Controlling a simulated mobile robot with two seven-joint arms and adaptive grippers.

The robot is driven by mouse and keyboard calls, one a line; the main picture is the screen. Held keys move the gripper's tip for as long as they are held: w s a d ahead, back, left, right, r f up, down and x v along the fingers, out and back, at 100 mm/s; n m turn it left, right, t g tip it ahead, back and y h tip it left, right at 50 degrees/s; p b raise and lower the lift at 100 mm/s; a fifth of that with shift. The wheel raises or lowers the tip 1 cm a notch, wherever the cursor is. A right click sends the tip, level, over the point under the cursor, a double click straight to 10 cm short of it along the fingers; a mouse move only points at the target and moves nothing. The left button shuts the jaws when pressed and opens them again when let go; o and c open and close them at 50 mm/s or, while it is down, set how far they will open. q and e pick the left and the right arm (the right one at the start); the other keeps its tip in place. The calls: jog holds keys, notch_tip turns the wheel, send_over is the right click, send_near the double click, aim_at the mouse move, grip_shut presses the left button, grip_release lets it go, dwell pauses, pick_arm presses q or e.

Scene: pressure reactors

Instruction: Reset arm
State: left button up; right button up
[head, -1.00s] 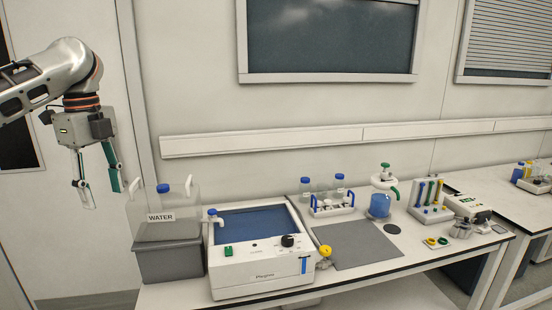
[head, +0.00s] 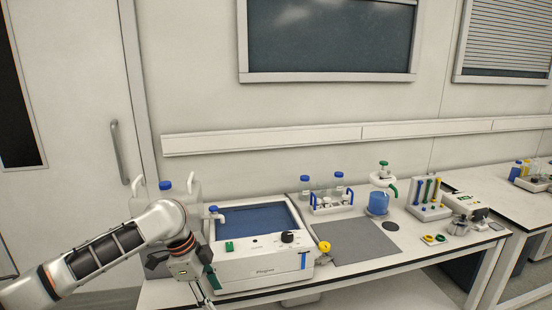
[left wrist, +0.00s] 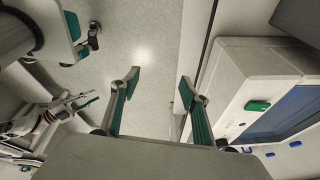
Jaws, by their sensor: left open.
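My left gripper (head: 205,290) is low at the front edge of the bench in the head view, beside the front left corner of the white heater-like box (head: 262,277). Its fingers point down and are partly cut off by the frame. In the left wrist view my left gripper (left wrist: 160,83) is open, with two green-padded fingers apart and nothing between them but floor. Part of what looks like my right arm, with green finger parts, shows at the left of the left wrist view. Its jaw state is unclear, and it is out of the head view.
The white box also fills the right of the left wrist view, close to one finger. A water container (head: 190,190) stands behind my left arm, partly hidden. A bottle rack (head: 333,208), a grey mat (head: 355,243) and a tube stand (head: 428,211) are farther right.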

pick_arm(q)
jog(key=s+d+f+n+t+h, duration=0.25)
jog(key=s+d+f, duration=0.2)
jog(key=f, duration=0.45)
jog(key=s+d+f+n+t+h, duration=0.2)
jog(key=s+d+f+n, duration=0.2)
jog(key=d+f, duration=0.3)
jog(key=s+a+f+n+t+y, duration=0.2)
jog(key=s+a+f+n, duration=0.1)
jog(key=s+a, duration=0.5)
jog(key=s+a+f+n+t+y, duration=0.3)
jog(key=s+a+f, duration=0.3)
jog(key=s+a, duration=0.3)
jog(key=shift+s+a+n+y, duration=0.2)
jog(key=shift+s+n+y, duration=0.15)
jog(key=shift+s+n, duration=0.3)
jog(key=shift+w+f, duration=0.1)
